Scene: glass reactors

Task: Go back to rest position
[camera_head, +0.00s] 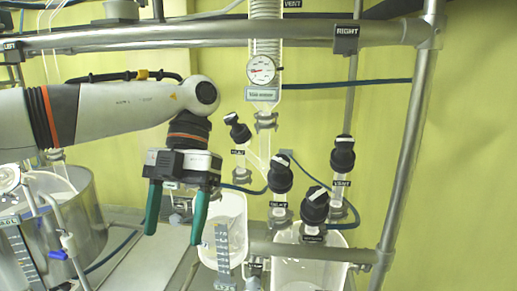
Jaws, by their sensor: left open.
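My left gripper (176,226) hangs from my left arm, which comes in from the left. Its two green fingers point down and stand apart with nothing between them. It is left of a glass vessel (237,230) and in front of part of the reactor frame. My right gripper is not in view.
Black-capped valves (281,174) stand on the glassware right of my gripper. A pressure gauge (261,70) is above them. Metal pipes (410,130) frame the right and top. A steel pot (88,215) and a blue-handled valve (57,255) are at lower left.

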